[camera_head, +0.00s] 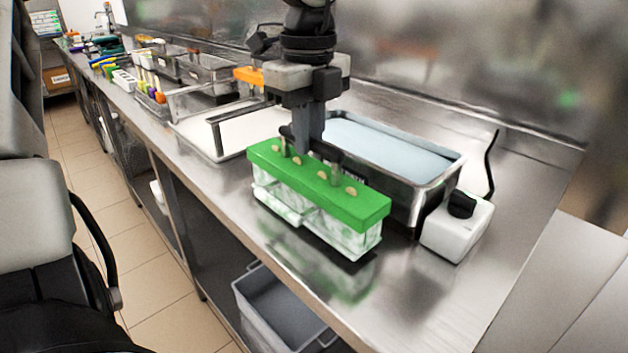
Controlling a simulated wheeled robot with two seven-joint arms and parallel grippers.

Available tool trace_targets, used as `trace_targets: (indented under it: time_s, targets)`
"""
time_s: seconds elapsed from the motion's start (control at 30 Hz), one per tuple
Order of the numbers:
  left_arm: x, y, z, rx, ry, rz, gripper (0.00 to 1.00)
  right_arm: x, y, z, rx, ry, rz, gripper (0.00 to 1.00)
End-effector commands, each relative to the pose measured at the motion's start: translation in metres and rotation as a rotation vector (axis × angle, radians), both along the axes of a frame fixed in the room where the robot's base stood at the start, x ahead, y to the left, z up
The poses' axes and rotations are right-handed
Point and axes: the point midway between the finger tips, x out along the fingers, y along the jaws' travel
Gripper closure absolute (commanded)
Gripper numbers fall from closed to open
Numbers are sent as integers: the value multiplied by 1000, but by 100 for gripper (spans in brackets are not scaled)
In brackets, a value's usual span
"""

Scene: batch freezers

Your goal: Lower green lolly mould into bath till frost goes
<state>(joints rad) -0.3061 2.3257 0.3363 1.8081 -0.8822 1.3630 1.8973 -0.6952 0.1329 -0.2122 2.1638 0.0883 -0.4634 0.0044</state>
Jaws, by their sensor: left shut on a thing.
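The green lolly mould (325,190) has a green top with several pale sticks in it and clear, white-frosted pockets (315,220) below. My left gripper (308,147) comes down from above and is shut on the mould at its back, upper side. The mould hangs low over the front of the steel counter, and I cannot tell whether it touches the counter. The bath (440,188), a steel tank of pale blue liquid, stands right behind the mould, which is outside it. My right gripper is not in view.
A white box with a black knob (457,228) stands at the bath's right end, with a black cable behind it. A white-lined tray (212,148) lies left of the bath. The counter's front right (430,300) is clear. A grey bin (285,305) sits below.

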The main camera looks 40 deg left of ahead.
Motion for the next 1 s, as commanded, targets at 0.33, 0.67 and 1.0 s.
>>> trace_targets:
  time_s: [0.33, 0.67, 1.0]
  targets:
    - [1, 0, 33, 0, -4, -1, 100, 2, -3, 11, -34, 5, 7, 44]
    - [1, 0, 60, 0, -5, 0, 100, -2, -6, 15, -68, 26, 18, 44]
    - [1, 0, 87, 0, -4, -1, 100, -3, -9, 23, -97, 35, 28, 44]
